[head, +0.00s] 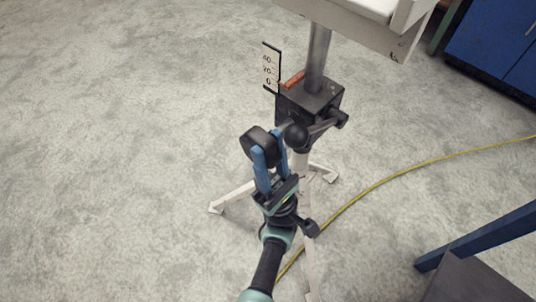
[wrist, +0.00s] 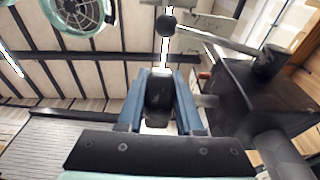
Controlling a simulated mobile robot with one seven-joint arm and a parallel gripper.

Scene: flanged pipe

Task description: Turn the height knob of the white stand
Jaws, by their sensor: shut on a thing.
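The white stand (head: 235,196) has splayed legs, a grey post (head: 318,58) and a black block (head: 312,98) around the post. A black knob (head: 256,146) sticks out on the block's left side. My gripper (head: 268,148) has its blue fingers closed around this knob. The wrist view shows the knob (wrist: 160,92) between both fingers (wrist: 161,86), with a short shaft running toward the block (wrist: 262,95). A small scale (head: 270,70) marked 0, 20 and 40 stands beside the block, with an orange pointer (head: 293,80) near its low end.
A black ball-ended lever (head: 296,136) sits close to the right of my fingers; its ball also shows in the wrist view (wrist: 167,25). A white tray-like top (head: 360,20) is above. A yellow cable (head: 400,172) crosses the floor. The floor at left is clear.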

